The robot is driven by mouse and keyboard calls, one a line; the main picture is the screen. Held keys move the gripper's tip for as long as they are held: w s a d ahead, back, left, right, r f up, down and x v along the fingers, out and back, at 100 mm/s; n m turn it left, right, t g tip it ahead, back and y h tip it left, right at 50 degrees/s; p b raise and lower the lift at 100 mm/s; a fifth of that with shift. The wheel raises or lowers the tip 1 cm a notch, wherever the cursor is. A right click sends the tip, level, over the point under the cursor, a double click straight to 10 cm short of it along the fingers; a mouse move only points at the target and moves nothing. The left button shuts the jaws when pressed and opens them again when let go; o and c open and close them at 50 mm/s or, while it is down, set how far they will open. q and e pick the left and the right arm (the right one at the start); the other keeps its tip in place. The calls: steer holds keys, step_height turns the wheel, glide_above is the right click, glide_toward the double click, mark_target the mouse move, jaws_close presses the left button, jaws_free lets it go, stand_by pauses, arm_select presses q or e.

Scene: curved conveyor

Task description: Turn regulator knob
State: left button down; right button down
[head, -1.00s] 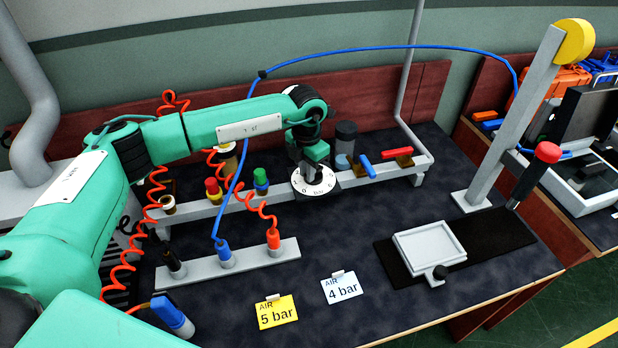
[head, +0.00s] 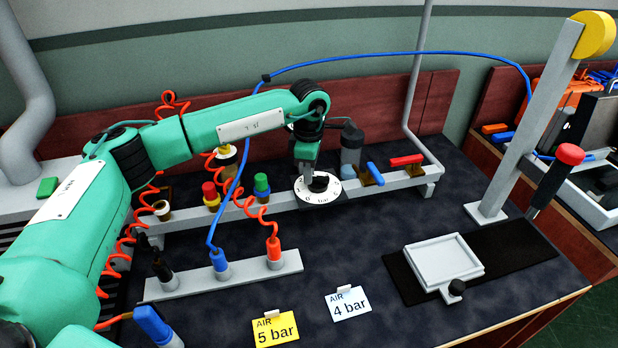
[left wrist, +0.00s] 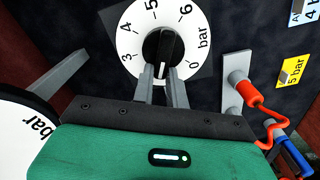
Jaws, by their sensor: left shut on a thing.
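The regulator knob is black and sits at the middle of a white round dial (head: 305,194) on the grey rail. In the left wrist view the knob (left wrist: 164,44) shows a white mark on its lower part, and the dial face (left wrist: 128,43) reads 3, 4, 5, 6, 0 and "bar". My left gripper (head: 317,176) comes down over the knob; in the left wrist view its grey fingers (left wrist: 159,74) are shut on the knob's lower part. The fingers partly hide the dial's near side. My right gripper is not in view.
A yellow "5 bar" card (head: 275,328) and a white "4 bar" card (head: 348,303) stand near the front. Red coiled and blue hoses run around my left arm. A grey tray (head: 444,260) is at right on a black mat (head: 519,248). The table between is clear.

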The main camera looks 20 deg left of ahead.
arm_select(q)
steer(key=shift+w+m+b, duration=0.2)
steer(key=shift+m+b, duration=0.15)
steer(key=shift+m, duration=0.45)
steer(key=shift+w+m+b, duration=0.2)
steer(key=shift+m+b, duration=0.15)
steer(key=shift+m, duration=0.75)
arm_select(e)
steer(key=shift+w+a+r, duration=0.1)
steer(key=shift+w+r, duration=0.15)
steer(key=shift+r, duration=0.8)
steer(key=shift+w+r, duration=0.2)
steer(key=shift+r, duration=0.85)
arm_select(q)
steer(key=c, duration=1.4)
jaws_free()
step_height(320, 180, up, 14)
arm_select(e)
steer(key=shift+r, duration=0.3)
arm_select(q)
steer(key=shift+f, duration=0.1)
